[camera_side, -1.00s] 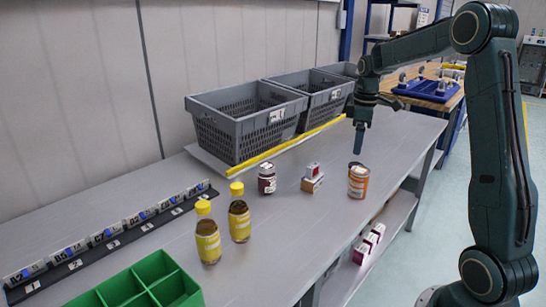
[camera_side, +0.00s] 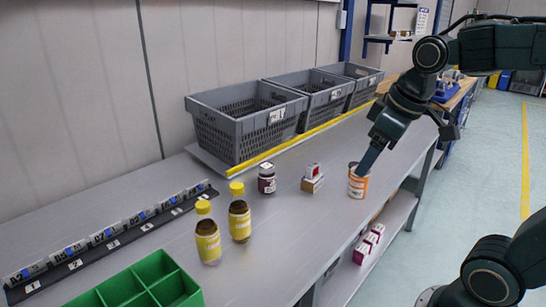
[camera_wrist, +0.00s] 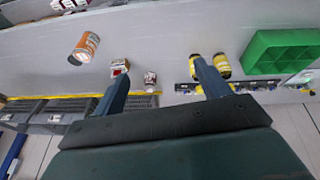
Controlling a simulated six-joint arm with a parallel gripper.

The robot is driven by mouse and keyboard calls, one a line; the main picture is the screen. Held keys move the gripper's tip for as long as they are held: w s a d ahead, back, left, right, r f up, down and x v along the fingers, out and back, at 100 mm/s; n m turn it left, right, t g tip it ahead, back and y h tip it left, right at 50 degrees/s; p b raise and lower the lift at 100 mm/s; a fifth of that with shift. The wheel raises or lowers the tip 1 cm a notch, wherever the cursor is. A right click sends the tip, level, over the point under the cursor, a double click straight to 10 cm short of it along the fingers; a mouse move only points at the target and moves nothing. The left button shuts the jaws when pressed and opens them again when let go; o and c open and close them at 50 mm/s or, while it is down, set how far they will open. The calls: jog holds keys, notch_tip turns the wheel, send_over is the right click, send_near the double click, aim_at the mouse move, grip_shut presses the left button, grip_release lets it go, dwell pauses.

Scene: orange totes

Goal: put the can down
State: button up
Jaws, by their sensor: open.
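The orange and white can (camera_side: 357,186) stands upright on the grey bench near its right edge. The can also shows in the wrist view (camera_wrist: 87,46), at the upper left, outside the fingers. My gripper (camera_side: 366,168) is tilted, and its finger overlaps the can's top in the side view; whether they touch cannot be told there. In the wrist view the fingers of my gripper (camera_wrist: 160,68) are spread wide with nothing between them at the tips, and the can is apart from them.
Small boxes (camera_side: 312,184), a dark jar (camera_side: 267,184) and two yellow-capped bottles (camera_side: 208,240) stand left of the can. A green divided bin (camera_side: 152,268) is in front. Grey totes (camera_side: 240,145) line the back. Bare bench surrounds the can.

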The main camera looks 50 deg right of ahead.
jog(key=s+a+f+m+t, duration=0.1)
jog(key=s+a+f, duration=0.1)
jog(key=s+a, duration=0.2)
jog(key=s, duration=0.3)
jog(key=shift+f+y, duration=0.15)
jog(key=shift+y, duration=0.25)
